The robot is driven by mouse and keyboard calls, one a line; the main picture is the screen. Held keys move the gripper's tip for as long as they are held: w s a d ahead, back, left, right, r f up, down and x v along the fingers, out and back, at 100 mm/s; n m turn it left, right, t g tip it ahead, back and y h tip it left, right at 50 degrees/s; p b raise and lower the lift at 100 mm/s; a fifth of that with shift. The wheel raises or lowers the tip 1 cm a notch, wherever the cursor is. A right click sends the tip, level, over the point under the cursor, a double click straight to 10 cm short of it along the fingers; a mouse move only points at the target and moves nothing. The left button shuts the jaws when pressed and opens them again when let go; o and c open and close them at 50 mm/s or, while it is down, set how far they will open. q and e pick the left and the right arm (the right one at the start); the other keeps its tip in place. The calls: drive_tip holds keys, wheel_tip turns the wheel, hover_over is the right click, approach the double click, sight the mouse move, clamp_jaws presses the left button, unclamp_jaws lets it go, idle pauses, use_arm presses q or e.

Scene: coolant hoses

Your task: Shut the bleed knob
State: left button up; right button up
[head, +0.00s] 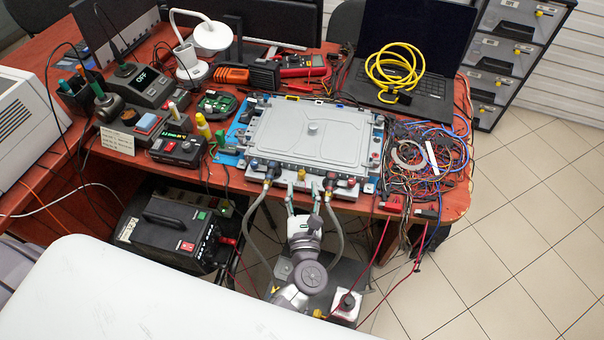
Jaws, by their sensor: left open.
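The grey cooling plate unit (290,140) lies flat on the red table, with two dark hoses coming off its front edge. The left hose (256,212) and the right hose (337,225) hang down over the table edge. Small fittings sit along the front edge between them; one small part (301,174) there may be the bleed knob, but it is too small to tell its setting. My left gripper (303,191) is open, its fingers pointing up at this front edge between the hoses. I cannot tell whether it touches anything. My right gripper is not in view.
A tangle of coloured wires (425,155) lies right of the unit. A laptop (415,60) with a yellow cable coil (395,72) stands behind. A black power box (172,230) is below the table at left. Red leads hang at the right front.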

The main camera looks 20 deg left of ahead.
sight(302, 175)
use_arm(q)
drive_tip(key=shift+x, duration=2)
clamp_jaws()
